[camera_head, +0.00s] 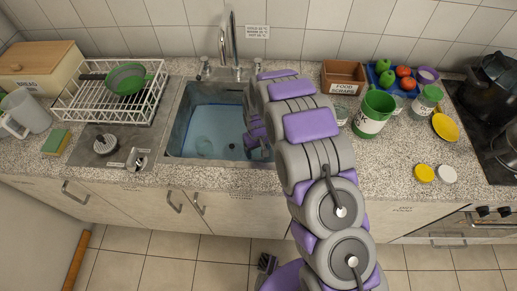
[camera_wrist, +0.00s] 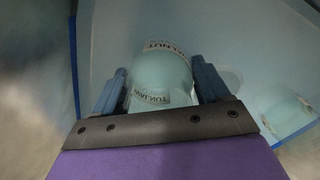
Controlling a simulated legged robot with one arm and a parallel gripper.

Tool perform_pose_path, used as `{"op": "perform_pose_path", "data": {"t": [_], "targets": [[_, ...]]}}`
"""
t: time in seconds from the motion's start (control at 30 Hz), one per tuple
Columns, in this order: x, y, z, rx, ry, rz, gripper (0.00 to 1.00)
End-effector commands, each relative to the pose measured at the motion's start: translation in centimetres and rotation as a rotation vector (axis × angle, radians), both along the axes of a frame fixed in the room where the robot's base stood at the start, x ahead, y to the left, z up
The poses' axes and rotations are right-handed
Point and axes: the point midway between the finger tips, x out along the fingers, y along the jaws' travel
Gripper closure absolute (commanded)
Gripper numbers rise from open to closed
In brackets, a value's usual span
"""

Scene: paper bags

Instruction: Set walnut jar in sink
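The walnut jar (camera_wrist: 160,75) is a pale, rounded jar with "WALNUT" lettering, tinted blue-green in the wrist view. It lies between the two fingers of my gripper (camera_wrist: 160,88), which press close on both sides of it. In the head view my gripper (camera_head: 260,140) reaches down into the right side of the sink (camera_head: 178,140), and the jar is hidden by my arm there. The sink basin holds bluish water and also fills the background of the wrist view (camera_wrist: 240,40).
Another pale object (camera_wrist: 288,112) lies in the basin at right in the wrist view. A dish rack (camera_head: 110,100) with a green colander stands left of the sink.

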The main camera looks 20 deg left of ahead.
Motion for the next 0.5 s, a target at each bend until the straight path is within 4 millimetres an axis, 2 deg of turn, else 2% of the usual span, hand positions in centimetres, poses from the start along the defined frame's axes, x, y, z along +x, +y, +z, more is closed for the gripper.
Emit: {"op": "perform_pose_path", "data": {"t": [0.03, 0.2, 0.5], "targets": [[-0.01, 0.05, -0.01, 0.000, 0.000, 0.001, 0.20], [-0.03, 0.01, -0.02, 0.000, 0.000, 0.001, 0.05], [-0.05, -0.33, 0.20, 0.004, 0.001, 0.001, 0.05]]}}
